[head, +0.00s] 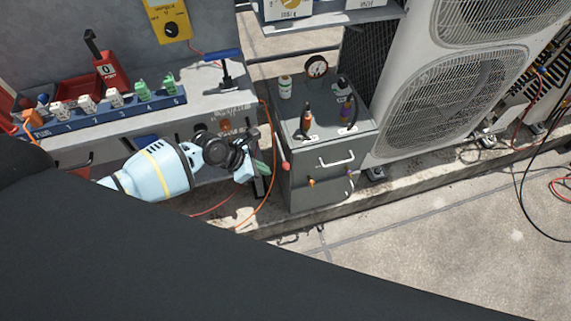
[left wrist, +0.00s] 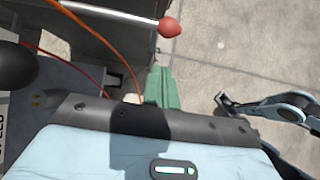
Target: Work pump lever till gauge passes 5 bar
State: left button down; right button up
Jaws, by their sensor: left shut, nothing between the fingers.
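The pump lever, a thin metal rod with a red ball end (head: 285,167), slants down beside the grey cabinet's left side. Its red ball (left wrist: 169,27) and rod also show in the left wrist view, at the top. My left gripper (head: 262,170) is just left of the ball, with its green fingers (left wrist: 160,88) shut and empty. In the wrist view the fingertips are below the ball and apart from it. A round gauge (head: 316,67) stands at the back of the cabinet top; its reading is too small to tell. The pump body cannot be made out clearly.
A bench at left holds a blue rack (head: 100,115) of numbered plugs. Orange and red hoses hang near my gripper. A large condenser (head: 450,90) stands right; open paving lies in front.

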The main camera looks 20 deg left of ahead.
pick_arm(q)
jog(key=p+v, duration=0.1)
jog(key=v, duration=0.4)
jog(key=shift+a+r, duration=0.1)
jog(key=shift+r, duration=0.05)
pick_arm(e)
jog(key=shift+w+r, duration=0.2)
jog(key=shift+r, duration=0.3)
jog(key=shift+w+r, duration=0.15)
jog(key=shift+r, duration=0.3)
